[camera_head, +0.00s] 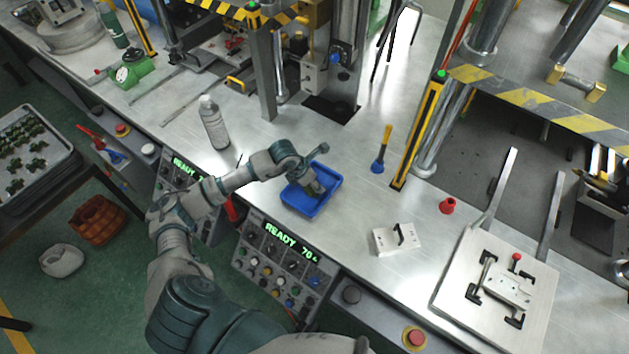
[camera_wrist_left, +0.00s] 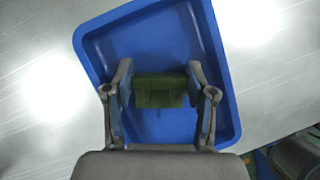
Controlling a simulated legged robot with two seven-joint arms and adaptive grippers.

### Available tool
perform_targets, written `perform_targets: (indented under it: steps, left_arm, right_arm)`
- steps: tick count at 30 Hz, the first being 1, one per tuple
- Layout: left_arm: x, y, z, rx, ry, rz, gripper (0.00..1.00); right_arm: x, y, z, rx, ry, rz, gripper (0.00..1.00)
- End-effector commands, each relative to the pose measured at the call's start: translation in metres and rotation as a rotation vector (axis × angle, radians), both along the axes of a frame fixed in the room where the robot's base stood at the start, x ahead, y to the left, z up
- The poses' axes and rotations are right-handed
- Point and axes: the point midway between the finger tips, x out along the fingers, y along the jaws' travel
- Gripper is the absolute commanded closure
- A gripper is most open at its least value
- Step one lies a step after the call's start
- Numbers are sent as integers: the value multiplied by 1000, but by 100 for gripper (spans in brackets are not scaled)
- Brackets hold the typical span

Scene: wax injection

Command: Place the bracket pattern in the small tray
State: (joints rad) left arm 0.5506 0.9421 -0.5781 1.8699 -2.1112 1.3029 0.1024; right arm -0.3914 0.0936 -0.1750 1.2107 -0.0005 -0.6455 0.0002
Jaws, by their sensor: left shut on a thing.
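The small tray is blue and rectangular; it lies on the steel bench in the head view (camera_head: 330,182) and fills the middle of the left wrist view (camera_wrist_left: 150,30). My left gripper (camera_head: 318,188) is over the tray, pointing down into it. In the left wrist view, my left gripper (camera_wrist_left: 160,90) is shut on the green bracket pattern (camera_wrist_left: 160,98), which sits between the two fingers inside the tray's outline. I cannot tell whether the pattern touches the tray floor. In the head view the gripper hides the pattern. My right gripper is not in view.
A clear bottle (camera_head: 213,122) stands left of the tray. A blue-tipped brush (camera_head: 380,150), a red cap (camera_head: 447,205) and a white block (camera_head: 396,238) are to the right. A control panel (camera_head: 275,262) is at the bench front. Bare bench surrounds the tray's right side.

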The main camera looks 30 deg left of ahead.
Motion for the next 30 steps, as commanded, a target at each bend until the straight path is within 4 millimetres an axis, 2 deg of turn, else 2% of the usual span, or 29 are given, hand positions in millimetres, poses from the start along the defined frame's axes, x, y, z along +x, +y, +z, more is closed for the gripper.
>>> perform_targets:
  steps: [4, 5, 6, 8, 17, 20, 23, 30]
  left_arm:
    - [0, 0, 0, 0, -1, 0, 72]
    - [0, 0, 0, 0, -1, 0, 42]
    - [0, 0, 0, 1, 0, 0, 32]
    - [0, 0, 0, 0, 0, 0, 19]
    - [0, 0, 1, 0, -1, 0, 19]
    - [-2, 2, 7, 1, -4, 0, 19]
    - [-7, 6, 20, 2, -5, -1, 19]
    - [-28, 17, 69, 4, -7, 0, 19]
  right_arm:
    - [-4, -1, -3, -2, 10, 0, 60]
    - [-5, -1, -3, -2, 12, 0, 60]
    - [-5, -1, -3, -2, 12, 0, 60]
    - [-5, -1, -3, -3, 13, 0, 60]
    - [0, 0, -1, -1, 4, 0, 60]
    - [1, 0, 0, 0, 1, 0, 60]
    - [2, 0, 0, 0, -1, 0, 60]
    - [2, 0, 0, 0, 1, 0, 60]
